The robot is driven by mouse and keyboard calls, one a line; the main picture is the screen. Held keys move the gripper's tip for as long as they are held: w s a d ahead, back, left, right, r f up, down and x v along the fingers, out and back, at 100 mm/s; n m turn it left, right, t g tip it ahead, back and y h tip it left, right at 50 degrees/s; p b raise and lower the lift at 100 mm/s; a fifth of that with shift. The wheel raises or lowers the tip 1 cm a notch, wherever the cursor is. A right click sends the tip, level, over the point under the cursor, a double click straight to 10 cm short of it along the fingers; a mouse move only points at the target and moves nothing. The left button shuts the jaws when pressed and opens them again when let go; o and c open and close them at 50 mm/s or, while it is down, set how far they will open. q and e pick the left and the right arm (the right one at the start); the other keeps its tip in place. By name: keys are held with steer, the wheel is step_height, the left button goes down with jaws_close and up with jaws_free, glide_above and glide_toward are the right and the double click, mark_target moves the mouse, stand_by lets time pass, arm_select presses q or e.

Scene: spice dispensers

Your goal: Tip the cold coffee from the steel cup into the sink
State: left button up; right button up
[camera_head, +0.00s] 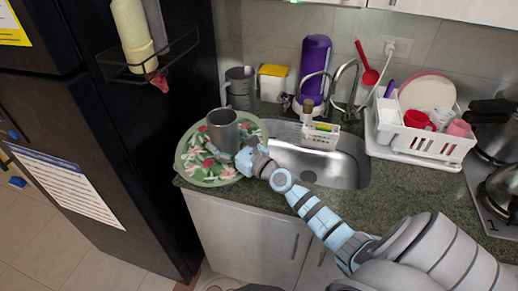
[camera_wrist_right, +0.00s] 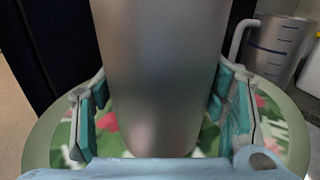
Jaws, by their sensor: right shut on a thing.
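The steel cup (camera_head: 222,126) is upright over the round green floral tray (camera_head: 184,166), left of the sink. My right gripper (camera_head: 241,154) is shut on the cup from its right side. In the right wrist view the cup (camera_wrist_right: 160,70) fills the space between the two teal-padded fingers. I cannot tell whether its base touches the tray. The inside of the cup and any coffee are hidden. The steel sink (camera_head: 345,166) is right of the tray, with its basin partly behind my right arm. My left gripper is not in view.
A grey measuring jug (camera_head: 240,88) and a yellow-white box (camera_head: 273,80) stand behind the tray. The faucet (camera_head: 350,85), a purple container (camera_head: 314,65) and a small caddy (camera_head: 321,135) stand behind the basin. A white dish rack (camera_head: 425,140) stands right of the sink. The black fridge (camera_head: 120,130) is at left.

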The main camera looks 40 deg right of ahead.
steer(key=shift+r+m, duration=0.25)
steer(key=shift+m, duration=0.05)
steer(key=shift+d+r+m+p, duration=0.2)
steer(key=shift+r+m+p, duration=0.3)
steer(key=shift+m, duration=0.35)
steer(key=shift+d+r+m+p, duration=0.2)
steer(key=shift+r+m+p, duration=0.2)
steer(key=shift+m, duration=0.45)
steer(key=shift+d+f+m+b, duration=0.15)
steer(key=shift+f+m+b, duration=0.15)
steer(key=shift+m, duration=0.2)
steer(key=shift+w+d+f+m+b, duration=0.15)
steer(key=shift+d+m+b, duration=0.15)
steer(key=shift+m, duration=0.7)
steer(key=shift+d+m, duration=0.25)
steer(key=shift+m, duration=0.95)
steer(key=shift+a+f, duration=0.1)
steer(key=shift+a, duration=0.15)
steer(key=shift+m, duration=0.3)
